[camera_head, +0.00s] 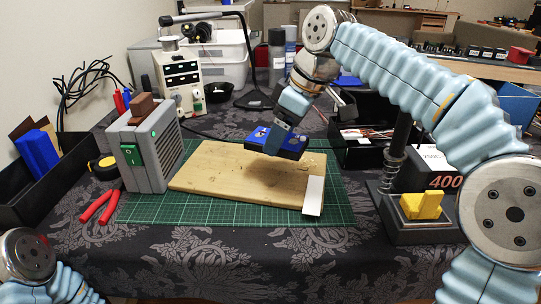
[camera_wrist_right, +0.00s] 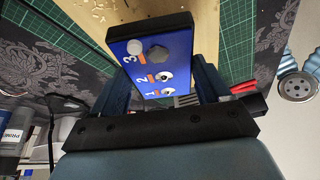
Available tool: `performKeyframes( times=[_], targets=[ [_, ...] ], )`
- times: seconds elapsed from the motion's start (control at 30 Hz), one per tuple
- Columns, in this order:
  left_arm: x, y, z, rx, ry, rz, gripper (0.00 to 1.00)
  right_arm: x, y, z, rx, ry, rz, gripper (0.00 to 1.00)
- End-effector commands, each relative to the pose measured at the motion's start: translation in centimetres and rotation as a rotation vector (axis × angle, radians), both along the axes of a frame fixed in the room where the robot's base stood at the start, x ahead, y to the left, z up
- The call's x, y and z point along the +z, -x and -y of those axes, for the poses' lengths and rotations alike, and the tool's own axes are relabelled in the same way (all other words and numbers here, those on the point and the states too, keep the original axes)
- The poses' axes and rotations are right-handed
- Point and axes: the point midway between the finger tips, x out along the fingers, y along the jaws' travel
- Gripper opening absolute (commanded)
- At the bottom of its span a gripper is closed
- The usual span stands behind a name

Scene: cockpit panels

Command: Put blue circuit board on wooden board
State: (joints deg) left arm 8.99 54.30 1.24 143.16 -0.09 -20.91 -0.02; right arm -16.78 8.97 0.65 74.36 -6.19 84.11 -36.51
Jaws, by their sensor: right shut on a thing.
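The blue circuit board (camera_head: 291,147) is a small dark-edged block with a blue face, held above the wooden board. It also shows in the right wrist view (camera_wrist_right: 150,50), with white numbers, a white knob and a grey knob on its face. My right gripper (camera_head: 277,138) is shut on it, with a finger on each side in the right wrist view. The wooden board (camera_head: 215,175) lies flat on the green cutting mat, and a white strip (camera_head: 314,196) lies at its right end. My left arm shows only at the bottom left; its gripper is out of view.
A grey box with a green switch (camera_head: 142,150) stands left of the wooden board. Red pliers (camera_head: 99,206) and a tape measure (camera_head: 103,167) lie farther left. A black bin (camera_head: 362,143) and a stand with a yellow sponge (camera_head: 421,205) are on the right. The wooden board's left part is clear.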

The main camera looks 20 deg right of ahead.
Motion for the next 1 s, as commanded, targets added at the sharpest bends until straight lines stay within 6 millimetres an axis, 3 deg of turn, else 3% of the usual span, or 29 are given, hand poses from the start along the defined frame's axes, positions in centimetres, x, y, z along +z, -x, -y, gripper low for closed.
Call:
performKeyframes(
  times=[0.1,0.37,0.53,0.83,0.87,1.0],
  targets=[
    [-0.3,-0.1,-0.1,0.002,-0.001,0.001,0.43,-1.8,-1.1,-0.8,0.001,0.0,-0.001,0.42],
    [-0.5,-0.1,-0.2,0.003,-0.002,0.002,0.43,-3.5,-2.4,-1.6,0.001,0.0,-0.001,0.42],
    [-1.3,-0.2,-0.4,0.007,-0.006,0.004,0.43,-6.3,-2.3,-1.5,-0.001,0.001,-0.001,0.42],
    [-1.3,-0.2,-0.4,0.007,-0.007,0.004,0.43,-6.5,-2.3,-1.5,0.0,-0.001,0.001,0.42],
    [-1.2,-0.2,-0.4,0.007,-0.007,0.004,0.43,-6.5,-2.3,-1.5,0.0,0.0,0.0,0.79],
    [-1.2,-0.2,-0.4,0.007,-0.007,0.004,0.43,-6.5,-2.3,-1.5,0.0,0.0,0.0,1.0]
  ],
)
